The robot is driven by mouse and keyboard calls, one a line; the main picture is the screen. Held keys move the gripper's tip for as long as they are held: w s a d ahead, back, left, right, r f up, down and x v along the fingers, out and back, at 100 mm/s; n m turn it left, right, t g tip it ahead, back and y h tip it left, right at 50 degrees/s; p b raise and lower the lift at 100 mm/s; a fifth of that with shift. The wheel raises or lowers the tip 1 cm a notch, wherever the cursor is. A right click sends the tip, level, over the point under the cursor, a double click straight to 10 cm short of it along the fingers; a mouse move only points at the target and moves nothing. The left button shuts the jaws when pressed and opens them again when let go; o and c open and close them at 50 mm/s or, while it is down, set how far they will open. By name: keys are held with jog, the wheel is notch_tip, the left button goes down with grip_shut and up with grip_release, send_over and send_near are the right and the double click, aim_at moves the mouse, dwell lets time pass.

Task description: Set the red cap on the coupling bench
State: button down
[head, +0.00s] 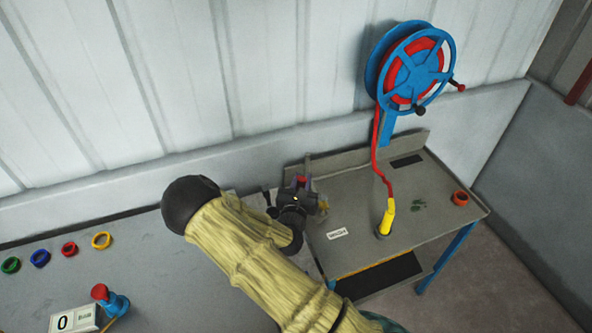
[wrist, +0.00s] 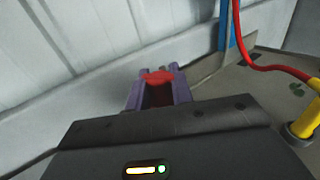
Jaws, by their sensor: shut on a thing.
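The red cap (wrist: 158,77) is held between the purple fingers of my gripper (wrist: 158,90) in the wrist view. In the head view, a small patch of red (head: 301,180) shows at my gripper (head: 305,187), and the rest of the cap is hidden. I cannot tell the exact height of the cap over the bench top.
A blue hose reel (head: 408,68) stands behind the bench; its red hose runs to a yellow nozzle (head: 387,217) upright on the bench. An orange-red ring (head: 460,198) lies at the right. Several coloured rings (head: 69,248) lie on the left table (head: 60,290).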

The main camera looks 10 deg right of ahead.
jog(key=s+d+f+n+t+y+p, duration=0.1)
jog(key=s+d+f+n+y+p, duration=0.2)
jog(key=s+n+y+p, duration=0.1)
jog(key=shift+s+f+y+p, duration=0.2)
jog(key=shift+s+y+p, duration=0.3)
jog(key=shift+s+y, duration=0.5)
jog(key=shift+w, duration=0.25)
